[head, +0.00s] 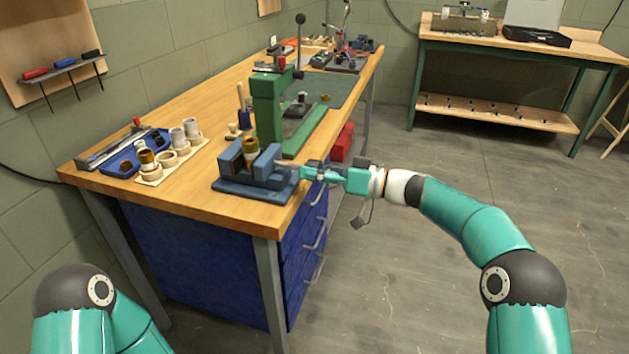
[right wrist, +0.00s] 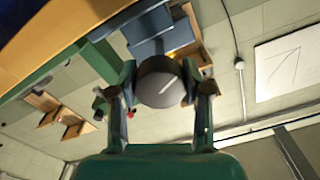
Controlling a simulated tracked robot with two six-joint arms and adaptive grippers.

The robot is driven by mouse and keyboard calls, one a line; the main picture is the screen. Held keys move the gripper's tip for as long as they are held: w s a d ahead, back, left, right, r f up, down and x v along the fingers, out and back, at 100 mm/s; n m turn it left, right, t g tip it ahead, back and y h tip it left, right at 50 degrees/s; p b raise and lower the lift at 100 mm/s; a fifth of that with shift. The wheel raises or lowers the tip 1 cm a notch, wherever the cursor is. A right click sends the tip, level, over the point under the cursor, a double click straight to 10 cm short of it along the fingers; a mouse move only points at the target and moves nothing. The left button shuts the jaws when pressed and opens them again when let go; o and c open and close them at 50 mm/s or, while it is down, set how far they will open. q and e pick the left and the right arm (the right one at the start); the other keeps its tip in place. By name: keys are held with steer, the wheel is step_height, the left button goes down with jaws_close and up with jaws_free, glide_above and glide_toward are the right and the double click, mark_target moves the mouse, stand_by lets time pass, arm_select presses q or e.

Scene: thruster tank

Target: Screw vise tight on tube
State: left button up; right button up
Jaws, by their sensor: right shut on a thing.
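The blue vise (head: 230,187) stands on the front right corner of the wooden workbench. A brass-coloured tube (head: 250,146) stands upright between its jaws. Whether both jaws touch the tube cannot be told. My right gripper (head: 291,167) reaches in from the right at the vise's screw end. In the right wrist view its two fingers are on either side of a round grey knob (right wrist: 159,82), shut on it, with the blue vise body (right wrist: 150,30) behind. The knob is mostly hidden in the head view. My left arm shows at the lower left, but its gripper is out of view.
A green press (head: 268,110) stands just behind the vise. A cream rack (head: 176,166) with several cups and a blue tray (head: 125,160) lie to the left. A red box (head: 342,142) sits beside the bench. The floor at right is open.

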steer(key=m, duration=0.3)
steer(key=shift+d+b, duration=0.1)
steer(key=shift+b, duration=0.3)
steer(key=m, duration=0.2)
steer(key=shift+r+m, duration=0.1)
steer(key=shift+m, duration=0.3)
steer(key=m, duration=0.2)
steer(key=shift+w+m, duration=0.1)
steer(key=shift+m, duration=0.3)
steer(key=m+p, duration=0.1)
steer(key=m, duration=0.2)
steer(key=shift+r+m+p, duration=0.1)
steer(key=shift+m+p, duration=0.2)
steer(key=shift+p, duration=0.1)
steer(key=m+p, duration=0.2)
steer(key=m, duration=0.1)
steer(key=shift+m, duration=0.3)
steer(key=m+p, duration=0.2)
steer(key=m, duration=0.1)
steer(key=shift+m, duration=0.3)
steer(key=m+p, duration=0.3)
steer(key=m, duration=0.1)
steer(key=shift+f+m+p, duration=0.2)
steer(key=shift+m+p, duration=0.6)
steer(key=shift+m, duration=0.7)
steer(key=shift+f, duration=0.1)
